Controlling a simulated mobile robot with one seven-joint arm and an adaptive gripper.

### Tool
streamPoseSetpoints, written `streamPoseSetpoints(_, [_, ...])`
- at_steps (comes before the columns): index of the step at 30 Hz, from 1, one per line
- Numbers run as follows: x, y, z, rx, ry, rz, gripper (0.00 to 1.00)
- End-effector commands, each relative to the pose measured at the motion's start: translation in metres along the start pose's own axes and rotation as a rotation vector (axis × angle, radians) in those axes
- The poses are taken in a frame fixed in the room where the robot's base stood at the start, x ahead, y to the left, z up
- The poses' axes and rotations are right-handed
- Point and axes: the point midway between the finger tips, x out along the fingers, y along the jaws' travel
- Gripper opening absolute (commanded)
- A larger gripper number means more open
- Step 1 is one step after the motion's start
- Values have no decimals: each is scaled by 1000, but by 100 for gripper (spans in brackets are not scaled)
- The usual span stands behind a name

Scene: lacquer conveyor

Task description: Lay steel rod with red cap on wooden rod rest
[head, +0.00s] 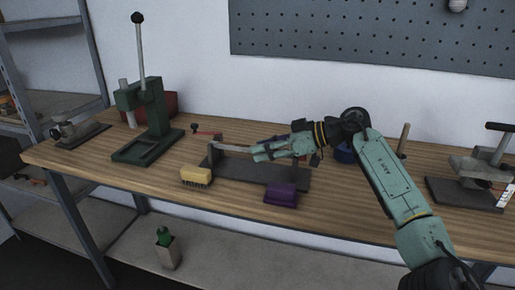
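My gripper (258,152) reaches in from the right, low over the middle of the bench, with its fingers pointing left. A thin pale rod-like piece (230,149) extends left from the fingertips. I cannot tell whether the fingers are closed on it. A dark grey stand (240,170) with short uprights lies below and in front of the gripper; I cannot tell whether it is the wooden rod rest. A small red-ended piece (195,127) lies behind the stand's left end; I cannot tell whether it is the red-capped rod. My arm hides part of the bench behind it.
A yellow brush (197,174) and a purple block (281,195) lie in front of the stand. A green lever press (150,125) stands left, before a red bin (170,105). A vise-like fixture (470,190) stands right. The front left bench top (100,165) is clear.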

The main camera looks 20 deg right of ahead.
Motion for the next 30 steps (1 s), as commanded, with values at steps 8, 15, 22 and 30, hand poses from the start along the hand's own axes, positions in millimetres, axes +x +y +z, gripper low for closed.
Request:
streamPoseSetpoints(8, [-1, 0, 0, -1, 0, 1, 25])
streamPoseSetpoints(15, [-1, 0, 0, -1, 0, 1, 9])
streamPoseSetpoints(22, [-1, 0, 0, -1, 0, 1, 0])
streamPoseSetpoints(30, [-1, 0, 0, -1, 0, 1, 0])
